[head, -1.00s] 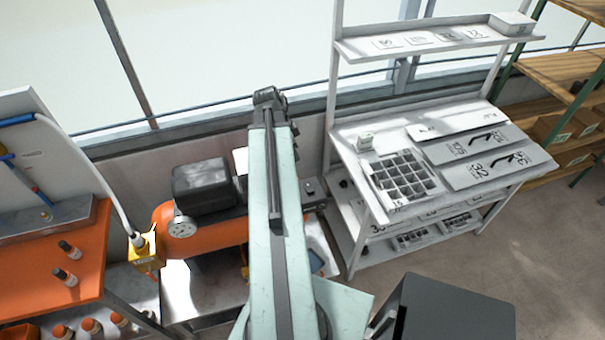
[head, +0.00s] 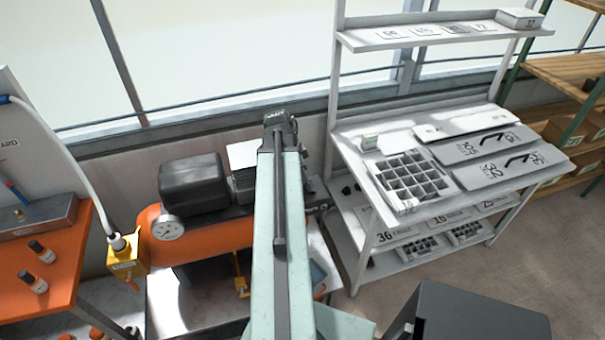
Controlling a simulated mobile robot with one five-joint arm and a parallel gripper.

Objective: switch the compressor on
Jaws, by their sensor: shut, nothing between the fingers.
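The compressor shows left of centre, with an orange tank (head: 205,230), a black motor cover (head: 193,183), a finned grey part (head: 243,184) and a round white gauge (head: 168,229). My arm (head: 280,230) reaches up across the picture and covers the compressor's right part. A small grey part with a dark knob (head: 322,206) shows just right of my arm; I cannot tell whether it is the switch or how it is set. My gripper is not seen; only a dark arm joint shows at the arm's top end.
A yellow box (head: 127,257) with a white hose stands left of the tank, beside an orange bench (head: 62,262) with bottles. A white shelf rack with a cell tray (head: 447,186) stands right. A dark grey box (head: 480,318) is at the lower right.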

